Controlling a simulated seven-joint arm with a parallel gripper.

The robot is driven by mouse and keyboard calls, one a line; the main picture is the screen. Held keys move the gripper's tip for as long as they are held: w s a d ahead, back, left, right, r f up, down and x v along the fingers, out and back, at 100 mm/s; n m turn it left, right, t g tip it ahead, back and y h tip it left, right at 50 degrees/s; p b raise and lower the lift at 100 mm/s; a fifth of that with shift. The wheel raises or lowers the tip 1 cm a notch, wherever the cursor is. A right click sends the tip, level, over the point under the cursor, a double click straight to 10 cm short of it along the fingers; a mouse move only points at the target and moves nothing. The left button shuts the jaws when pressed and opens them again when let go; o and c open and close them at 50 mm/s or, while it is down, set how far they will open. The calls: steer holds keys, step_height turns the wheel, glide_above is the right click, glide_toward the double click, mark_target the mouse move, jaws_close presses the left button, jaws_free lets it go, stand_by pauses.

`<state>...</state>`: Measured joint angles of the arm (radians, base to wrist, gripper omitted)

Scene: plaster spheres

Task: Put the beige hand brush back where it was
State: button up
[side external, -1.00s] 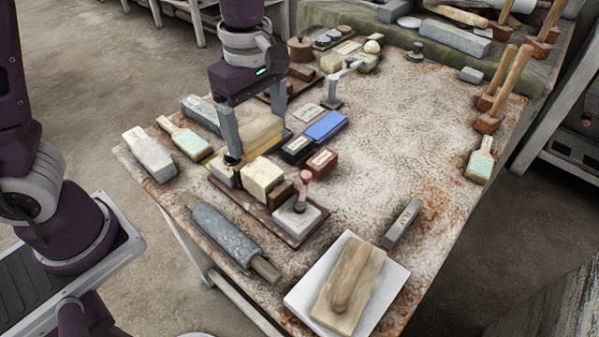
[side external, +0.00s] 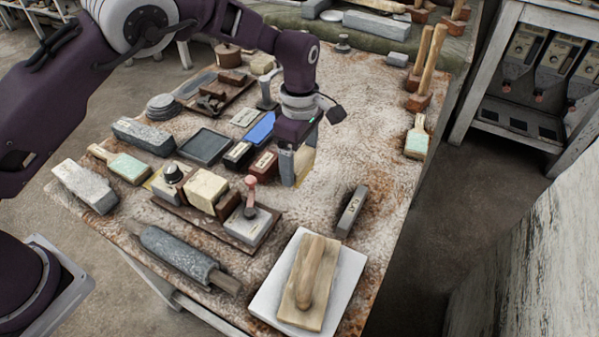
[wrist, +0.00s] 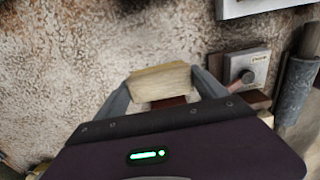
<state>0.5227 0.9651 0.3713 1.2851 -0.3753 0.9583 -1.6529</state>
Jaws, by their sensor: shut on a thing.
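The beige hand brush (side external: 305,163) is a pale, block-shaped piece held between the fingers of my gripper (side external: 296,176). The near finger covers much of it in the side view. In the wrist view the brush (wrist: 160,80) lies across the gap between both fingertips of my gripper (wrist: 163,86). It is right of the dark red box (side external: 264,164), over bare tabletop. Whether its underside touches the table I cannot tell.
A blue block (side external: 262,128) and a dark flat tray (side external: 206,147) lie left of my gripper. A cream block (side external: 208,188) stands front left. A grey bar (side external: 352,210) and a wooden float (side external: 309,283) on a white slab are nearer.

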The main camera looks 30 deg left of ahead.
mark_target(299, 158)
steer(key=shift+f, duration=1.8)
steer(key=shift+f, duration=0.1)
steer(key=o, duration=1.1)
step_height(299, 158, up, 12)
steer(key=shift+r, duration=0.15)
steer(key=s+a+r+m+t+h, duration=0.1)
steer(key=s+a+r+m, duration=0.3)
steer(key=s+a+r, duration=0.4)
steer(key=s+a+r+m+t+h, duration=0.1)
steer(key=s+a+r+m+t, duration=0.1)
steer(key=s+a+r+m, duration=0.5)
steer(key=s+m+t, duration=0.1)
steer(key=s+m, duration=0.1)
steer(key=s, duration=0.3)
steer(key=s+a+m+y, duration=0.1)
steer(key=s+m, duration=0.1)
steer(key=s, duration=0.4)
steer(key=s+f+m+t+y, duration=0.1)
steer(key=s+m, duration=0.2)
steer(key=s, duration=0.3)
steer(key=shift+a+f+t, duration=0.1)
steer(key=shift+a+t, duration=0.15)
steer(key=shift+t, duration=0.05)
